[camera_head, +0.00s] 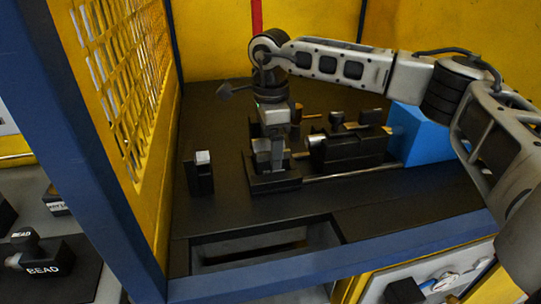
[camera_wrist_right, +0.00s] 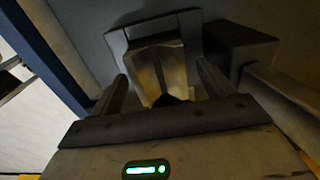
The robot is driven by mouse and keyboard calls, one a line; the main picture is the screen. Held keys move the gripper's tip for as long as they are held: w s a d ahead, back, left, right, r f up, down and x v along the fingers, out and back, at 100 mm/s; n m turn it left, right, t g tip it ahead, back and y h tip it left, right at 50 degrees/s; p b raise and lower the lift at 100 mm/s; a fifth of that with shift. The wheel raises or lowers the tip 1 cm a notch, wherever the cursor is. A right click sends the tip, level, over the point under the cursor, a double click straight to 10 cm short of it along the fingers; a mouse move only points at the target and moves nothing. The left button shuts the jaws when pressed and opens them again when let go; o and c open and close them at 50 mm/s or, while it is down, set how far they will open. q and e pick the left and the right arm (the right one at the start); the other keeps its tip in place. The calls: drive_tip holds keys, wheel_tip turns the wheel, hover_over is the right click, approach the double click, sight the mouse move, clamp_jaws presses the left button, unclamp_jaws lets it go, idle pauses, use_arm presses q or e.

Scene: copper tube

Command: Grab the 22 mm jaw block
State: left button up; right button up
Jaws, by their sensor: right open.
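My right gripper (camera_head: 275,155) points down over a dark holder (camera_head: 275,184) at the bench's middle. In the right wrist view my right gripper (camera_wrist_right: 163,76) is open, with one finger on each side of a metal jaw block (camera_wrist_right: 158,62) with a V-shaped groove. The fingers look apart from it. In the head view this block is largely hidden by the gripper. No size mark is legible, so I cannot tell whether it is the 22 mm one. A black block with a silver top (camera_head: 203,158) stands left of the holder. My left gripper is not in view.
A dark machine with a cylinder (camera_head: 340,148) and a blue box (camera_head: 428,138) stand right of the holder, with a rod (camera_head: 350,172) along the front. A yellow mesh wall (camera_head: 125,80) bounds the left. The bench front has an opening (camera_head: 265,250).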

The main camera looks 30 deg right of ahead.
drive_tip(key=shift+f, duration=0.85)
drive_tip(key=c, duration=1.7)
drive_tip(key=shift+w+r, duration=0.1)
drive_tip(key=shift+r, duration=0.1)
clamp_jaws()
